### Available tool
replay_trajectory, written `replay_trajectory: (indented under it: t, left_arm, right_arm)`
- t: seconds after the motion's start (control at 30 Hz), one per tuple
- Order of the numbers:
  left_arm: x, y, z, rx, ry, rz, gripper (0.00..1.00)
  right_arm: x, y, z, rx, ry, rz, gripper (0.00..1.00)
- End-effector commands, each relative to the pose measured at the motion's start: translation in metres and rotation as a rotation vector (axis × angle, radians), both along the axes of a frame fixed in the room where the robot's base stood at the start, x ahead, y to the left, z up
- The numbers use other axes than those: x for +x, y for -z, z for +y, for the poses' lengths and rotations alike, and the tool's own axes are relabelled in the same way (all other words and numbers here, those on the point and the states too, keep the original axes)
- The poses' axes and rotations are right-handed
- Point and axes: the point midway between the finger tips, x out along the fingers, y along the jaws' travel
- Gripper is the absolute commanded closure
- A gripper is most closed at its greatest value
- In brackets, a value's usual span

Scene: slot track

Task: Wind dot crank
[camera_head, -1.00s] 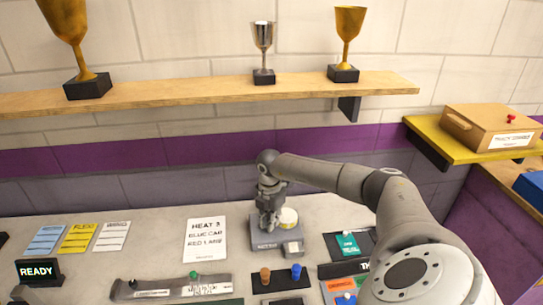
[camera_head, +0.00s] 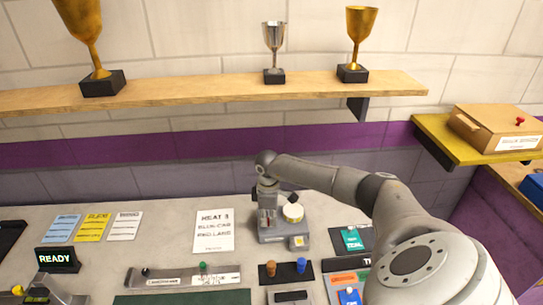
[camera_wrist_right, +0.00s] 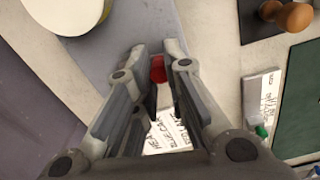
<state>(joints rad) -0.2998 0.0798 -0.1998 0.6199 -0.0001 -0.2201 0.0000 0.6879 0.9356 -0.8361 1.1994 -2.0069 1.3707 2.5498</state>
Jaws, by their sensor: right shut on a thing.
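The dot crank device is a grey box (camera_head: 297,240) with a small yellow label on its front and a cream round drum (camera_head: 293,212) on top. It stands at the middle of the table in the head view. The drum (camera_wrist_right: 70,12) also shows at the top left of the wrist view. My right gripper (camera_head: 268,224) points down at the device's left side, beside the drum. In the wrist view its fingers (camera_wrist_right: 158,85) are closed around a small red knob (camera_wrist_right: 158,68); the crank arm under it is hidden. My left gripper is not in view.
A white heat card (camera_head: 213,231) lies left of the device. An orange peg (camera_head: 270,268) and a blue peg (camera_head: 301,265) stand in front. A READY display (camera_head: 58,260) is at left. A wooden shelf (camera_head: 200,96) with trophies is behind. My right arm covers the table's right.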

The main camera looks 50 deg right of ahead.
Motion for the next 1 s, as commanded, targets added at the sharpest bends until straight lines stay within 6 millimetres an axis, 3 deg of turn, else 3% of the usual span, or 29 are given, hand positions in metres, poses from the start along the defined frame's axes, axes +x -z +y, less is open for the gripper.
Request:
replay_trajectory:
  t: [0.47, 1.0]
  left_arm:
    - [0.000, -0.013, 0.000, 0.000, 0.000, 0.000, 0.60]
    - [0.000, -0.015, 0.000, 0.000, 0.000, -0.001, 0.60]
  right_arm:
    - [0.010, -0.003, 0.005, 0.000, 0.282, -0.006, 1.00]
    - [0.012, -0.002, 0.005, 0.001, 0.329, -0.007, 1.00]
